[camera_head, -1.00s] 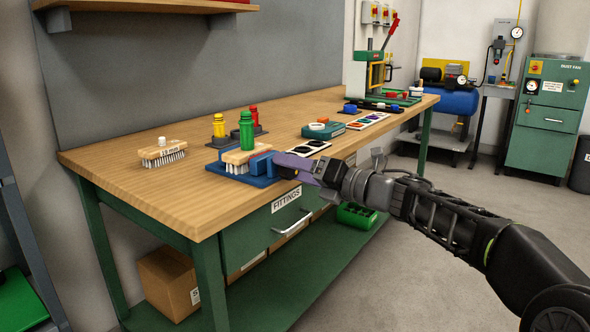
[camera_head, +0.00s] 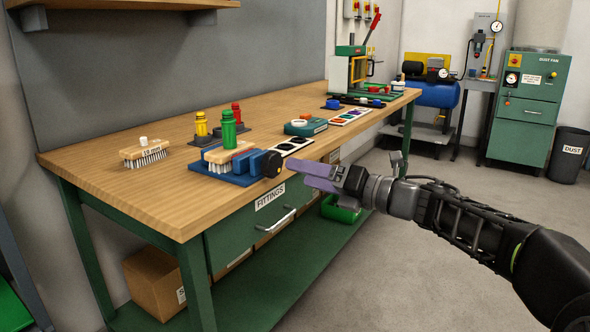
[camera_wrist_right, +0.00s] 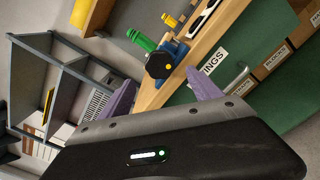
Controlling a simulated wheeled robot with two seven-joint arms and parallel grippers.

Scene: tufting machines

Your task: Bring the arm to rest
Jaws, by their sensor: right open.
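My right gripper (camera_head: 308,176) is open and empty, with purple fingers, in front of the workbench's front edge in the head view. Its two fingers stand apart in the right wrist view (camera_wrist_right: 163,100), with nothing between them. The right arm comes in from the right side. The blue fixture (camera_head: 222,176) with a brush block and a black knob (camera_head: 271,164) is just left of the fingertips. The black knob also shows in the right wrist view (camera_wrist_right: 159,65), beyond the fingers. My left gripper is not in view.
A drawer with a handle (camera_head: 275,221) is below.

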